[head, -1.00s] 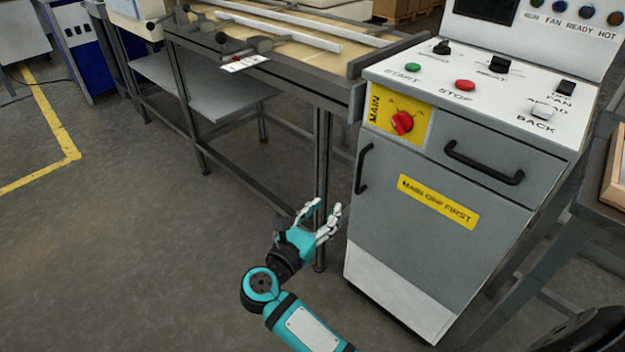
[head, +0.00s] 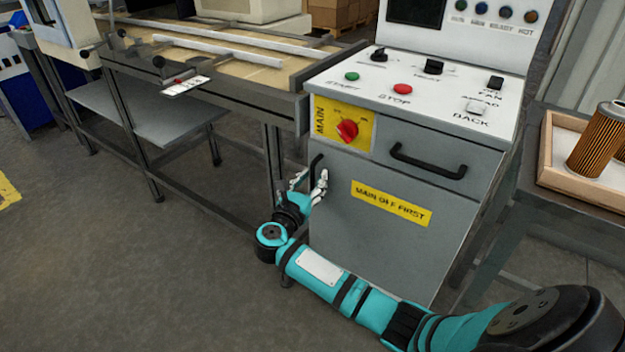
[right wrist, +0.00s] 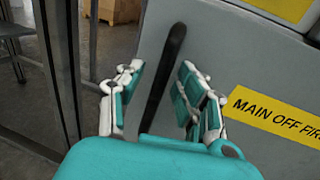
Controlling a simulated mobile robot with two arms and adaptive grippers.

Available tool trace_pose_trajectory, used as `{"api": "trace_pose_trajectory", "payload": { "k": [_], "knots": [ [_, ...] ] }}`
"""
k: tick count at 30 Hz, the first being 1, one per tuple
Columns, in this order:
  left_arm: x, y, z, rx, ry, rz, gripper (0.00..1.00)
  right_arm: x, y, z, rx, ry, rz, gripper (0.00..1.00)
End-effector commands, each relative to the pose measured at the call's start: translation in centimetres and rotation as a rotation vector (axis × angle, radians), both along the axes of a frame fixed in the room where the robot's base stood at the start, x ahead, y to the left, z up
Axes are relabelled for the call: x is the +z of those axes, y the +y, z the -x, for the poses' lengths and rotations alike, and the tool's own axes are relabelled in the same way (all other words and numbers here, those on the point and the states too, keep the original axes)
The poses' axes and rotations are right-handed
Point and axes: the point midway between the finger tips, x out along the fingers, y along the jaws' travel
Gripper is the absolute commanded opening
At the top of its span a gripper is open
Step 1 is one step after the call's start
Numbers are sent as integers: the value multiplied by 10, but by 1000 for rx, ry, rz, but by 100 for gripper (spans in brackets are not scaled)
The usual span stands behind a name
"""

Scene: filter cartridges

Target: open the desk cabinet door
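The desk cabinet door (head: 375,245) is the grey lower panel of the control desk, and it is shut. Its vertical black handle (head: 317,162) is on the door's left side and also shows in the right wrist view (right wrist: 168,70). My right gripper (head: 309,182) is at the handle's lower part. In the right wrist view the right gripper (right wrist: 158,90) is open, with fingers on either side of the handle and gaps visible on both sides. A yellow label (head: 391,203) reading "MAIN OFF FIRST" is on the door. My left gripper is not in view.
Above the door are a red main knob (head: 347,131) on a yellow plate and a drawer with a black handle (head: 427,163). A metal-legged table (head: 207,98) stands to the left. A filter cartridge (head: 597,140) stands in a wooden tray at right. Floor in front is clear.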

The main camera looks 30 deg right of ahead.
Motion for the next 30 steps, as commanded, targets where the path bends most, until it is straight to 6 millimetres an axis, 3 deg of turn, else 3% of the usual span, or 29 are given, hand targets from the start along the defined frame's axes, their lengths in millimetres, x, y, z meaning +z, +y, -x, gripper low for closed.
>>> {"api": "trace_pose_trajectory", "payload": {
  "k": [9, 18, 30],
  "knots": [
    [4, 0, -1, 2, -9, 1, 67, 0, -3, -2, 0, 0, 0, 36],
    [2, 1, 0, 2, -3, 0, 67, 0, -3, -2, 0, 0, 0, 0],
    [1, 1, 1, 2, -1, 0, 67, 0, -2, -2, 0, 1, 1, 0]
  ]
}}
